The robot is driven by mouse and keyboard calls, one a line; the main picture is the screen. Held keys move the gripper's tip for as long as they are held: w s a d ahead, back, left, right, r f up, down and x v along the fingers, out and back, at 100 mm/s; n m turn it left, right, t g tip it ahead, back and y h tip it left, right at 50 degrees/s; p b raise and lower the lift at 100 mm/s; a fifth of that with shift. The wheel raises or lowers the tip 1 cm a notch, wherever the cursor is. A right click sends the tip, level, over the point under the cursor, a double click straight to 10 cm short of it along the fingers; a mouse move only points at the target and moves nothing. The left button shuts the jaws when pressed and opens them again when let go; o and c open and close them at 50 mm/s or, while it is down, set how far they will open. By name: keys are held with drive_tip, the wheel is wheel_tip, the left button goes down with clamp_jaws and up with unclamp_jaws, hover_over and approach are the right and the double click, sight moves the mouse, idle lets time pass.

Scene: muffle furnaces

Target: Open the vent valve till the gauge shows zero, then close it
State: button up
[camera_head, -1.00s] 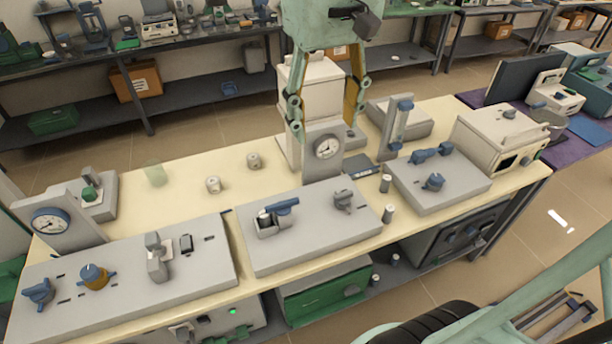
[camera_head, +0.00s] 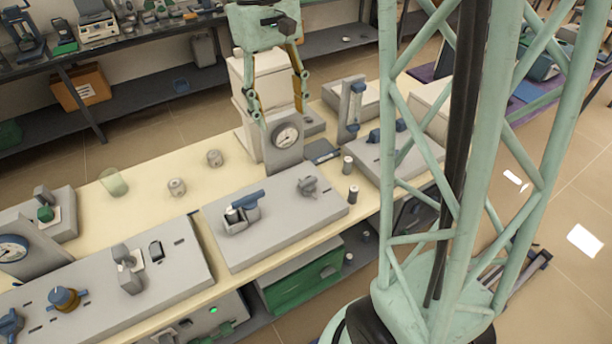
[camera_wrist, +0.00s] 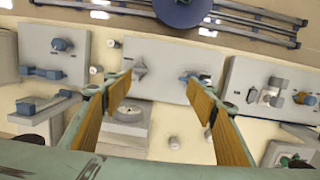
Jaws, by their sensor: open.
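My gripper (camera_head: 280,114) is open and empty, with its two fingers pointing down in front of the white housing behind the middle gauge. The middle gauge (camera_head: 286,137) is a round white dial on a grey block; its reading is too small to tell. The middle panel (camera_head: 265,240) carries a blue-handled valve (camera_head: 245,202) at left and a grey knob (camera_head: 307,186) at right. In the wrist view, the fingers (camera_wrist: 158,82) reach toward this panel, with the grey knob (camera_wrist: 140,72) between them and the blue handle (camera_wrist: 186,77) by the right fingertip. Which valve is the vent is not clear.
A left panel (camera_head: 180,275) holds blue knobs and a grey lever, with another gauge (camera_head: 12,252) behind it. A right panel (camera_head: 365,160) has blue valves, partly hidden by my column. Small jars (camera_head: 177,187) stand on the cream bench. The bench behind the middle panel is mostly clear.

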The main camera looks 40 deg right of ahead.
drive_tip(key=g+p, duration=0.1)
hover_over(308, 180)
drive_tip(key=w+a, duration=0.3)
drive_tip(key=a, duration=0.1)
drive_tip(key=w+x, duration=0.2)
drive_tip(key=x, duration=0.6)
drive_tip(key=w+d+f+g+p, duration=0.1)
drive_tip(key=d+f, duration=0.3)
drive_tip(key=f, duration=0.6)
drive_tip(key=shift+w+g+y, duration=0.4)
drive_tip(key=shift+w+g, duration=0.1)
drive_tip(key=shift+w, duration=0.25)
drive_tip(key=shift+f, duration=0.15)
drive_tip(key=shift+b+x, duration=0.4)
drive_tip(key=shift+x, duration=6.45)
drive_tip(key=shift+c, duration=0.4)
drive_tip(key=c, duration=0.8)
